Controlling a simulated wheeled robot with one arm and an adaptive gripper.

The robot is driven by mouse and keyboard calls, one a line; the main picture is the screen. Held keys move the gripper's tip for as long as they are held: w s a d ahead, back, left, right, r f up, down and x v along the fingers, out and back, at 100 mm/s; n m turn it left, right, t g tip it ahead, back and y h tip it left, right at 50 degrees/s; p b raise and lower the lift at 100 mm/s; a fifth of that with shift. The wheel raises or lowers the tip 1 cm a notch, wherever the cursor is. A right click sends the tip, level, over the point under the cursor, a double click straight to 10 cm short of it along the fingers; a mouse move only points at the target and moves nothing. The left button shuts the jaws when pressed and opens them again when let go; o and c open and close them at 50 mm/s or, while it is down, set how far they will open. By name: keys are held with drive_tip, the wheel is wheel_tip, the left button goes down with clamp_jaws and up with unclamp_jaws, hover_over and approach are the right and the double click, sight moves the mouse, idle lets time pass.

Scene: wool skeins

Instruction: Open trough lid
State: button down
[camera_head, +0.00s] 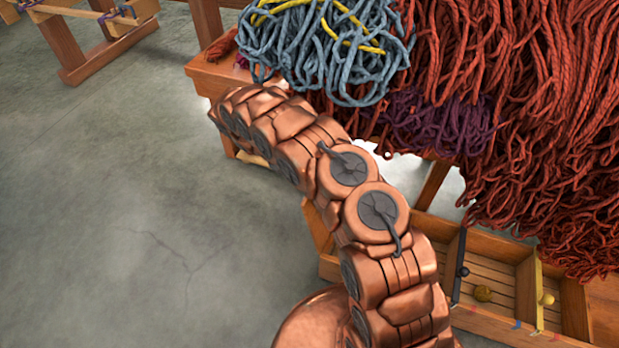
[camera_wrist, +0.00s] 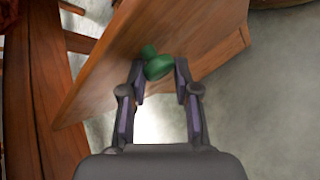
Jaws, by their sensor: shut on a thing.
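In the wrist view, a flat wooden panel (camera_wrist: 205,38), seemingly the lid, slants across the picture with a green knob (camera_wrist: 157,67) on it. My gripper (camera_wrist: 160,80) has its two purple-padded fingers on either side of the knob, shut on it. In the head view, a long wooden trough (camera_head: 500,246) with slatted compartments lies at the lower right, and the part of it that shows is uncovered. My copper arm covers part of the trough there. The gripper, knob and panel cannot be made out in the head view.
Thick red yarn (camera_head: 560,130) hangs over the trough's back edge, beside blue-grey skeins (camera_head: 330,50) and purple yarn (camera_head: 435,122). A wooden frame (camera_head: 85,40) stands at upper left. The concrete floor at left is clear.

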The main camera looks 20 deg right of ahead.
drive_tip(key=shift+s+a+f, duration=0.3)
drive_tip(key=shift+s+f, duration=0.15)
drive_tip(key=shift+f, duration=0.2)
drive_tip(key=c, duration=1.1)
unclamp_jaws()
drive_tip(key=o, duration=0.3)
drive_tip(key=shift+r, duration=0.15)
drive_tip(key=shift+w+r, duration=0.1)
drive_tip(key=shift+w, duration=0.05)
drive_tip(key=shift+w+d+r, duration=0.1)
drive_tip(key=shift+r, duration=0.1)
wheel_tip(320, 180, up, 10)
